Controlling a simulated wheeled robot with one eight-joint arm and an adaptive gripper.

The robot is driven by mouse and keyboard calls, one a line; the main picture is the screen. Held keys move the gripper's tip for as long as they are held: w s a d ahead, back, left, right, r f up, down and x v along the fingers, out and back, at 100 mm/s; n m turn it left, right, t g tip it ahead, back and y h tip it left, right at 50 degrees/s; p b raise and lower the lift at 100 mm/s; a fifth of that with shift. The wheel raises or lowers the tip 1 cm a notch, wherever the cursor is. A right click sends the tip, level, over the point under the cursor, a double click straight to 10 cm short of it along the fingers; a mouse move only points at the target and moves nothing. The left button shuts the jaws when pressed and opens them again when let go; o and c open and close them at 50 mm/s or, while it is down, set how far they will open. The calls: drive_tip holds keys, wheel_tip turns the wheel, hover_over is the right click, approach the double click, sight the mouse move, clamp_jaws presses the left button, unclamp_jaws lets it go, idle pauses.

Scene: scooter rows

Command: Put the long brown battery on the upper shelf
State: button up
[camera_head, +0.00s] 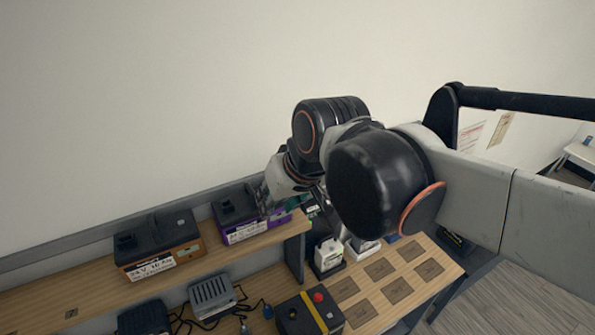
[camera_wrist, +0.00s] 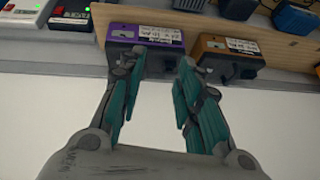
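A long black battery with an orange-brown base (camera_head: 158,247) and a white label stands on the upper shelf (camera_head: 70,284), at the left in the head view. It also shows at the right in the wrist view (camera_wrist: 229,46). A shorter purple-based battery (camera_head: 236,212) stands to its right on the same shelf, and in the wrist view it is left of centre (camera_wrist: 120,33). My gripper (camera_wrist: 159,65) is open, its teal-padded fingers apart, close to the purple battery. I see nothing held. My arm hides the fingertips in the head view.
Below the upper shelf is a wooden bench with a grey charger (camera_head: 212,295), a black box with a yellow stripe (camera_head: 309,312), cables and a white-topped unit (camera_head: 328,254). Brown square pads (camera_head: 381,268) lie bare at the right. A plain wall stands behind.

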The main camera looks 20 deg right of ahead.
drive_tip(key=s+d+f+t+h, duration=0.1)
drive_tip(key=s+d+f, duration=0.1)
drive_tip(key=s+d, duration=0.1)
drive_tip(key=shift+s+d+f+h, duration=0.2)
drive_tip(key=shift+s+d+h, duration=0.15)
drive_tip(key=shift+s, duration=0.55)
drive_tip(key=shift+f, duration=0.1)
wheel_tip(320, 180, down, 31)
drive_tip(key=b, duration=3.1)
drive_tip(key=shift+f, duration=0.15)
